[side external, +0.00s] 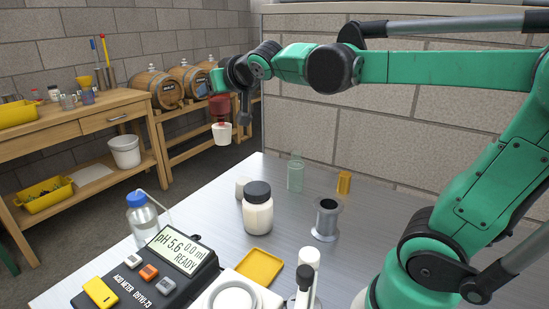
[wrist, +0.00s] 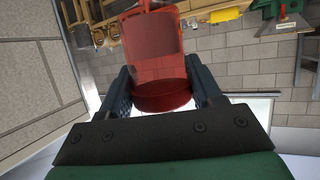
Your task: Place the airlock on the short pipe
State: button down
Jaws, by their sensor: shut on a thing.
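My gripper (wrist: 163,92) is shut on the airlock (wrist: 152,60), a see-through red cylinder with a darker red end, seen between the two dark fingers in the wrist view. In the side view the airlock (side external: 220,106) is held high, beyond the far left edge of the metal table, with a white cup-like part below the red. My gripper (side external: 228,95) partly hides its top. The short pipe (side external: 326,219) is a grey flanged tube standing upright on the table, open at the top. It is well to the right of and below the airlock, with nothing on it.
Near the pipe stand a black-lidded jar (side external: 257,211), a green see-through cup (side external: 295,174), an amber block (side external: 343,183) and a white cylinder (side external: 242,187). A yellow tray (side external: 260,266), a meter (side external: 160,266) and a blue-capped bottle (side external: 143,217) are in front. A block wall (side external: 420,120) rises behind.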

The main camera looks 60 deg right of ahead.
jog(key=s+d+r+m+g+h, duration=0.2)
jog(key=s+d+m+g+h, duration=0.15)
jog(key=s, duration=0.35)
jog(key=s+d+r+m+g+h, duration=0.2)
jog(key=s+r+m+g, duration=0.15)
jog(key=s, duration=0.35)
jog(key=s+d+r+m+g+h, duration=0.2)
jog(key=s+d+m+g+h, duration=0.15)
jog(key=s, duration=0.35)
notch_tip(320, 180, down, 20)
jog(key=shift+w+a+r+m+t+y, duration=0.2)
jog(key=shift+a+m+t+y, duration=0.1)
jog(key=shift+a+m+t, duration=0.15)
jog(key=shift+f, duration=0.1)
jog(key=shift+c, duration=0.8)
grip_release()
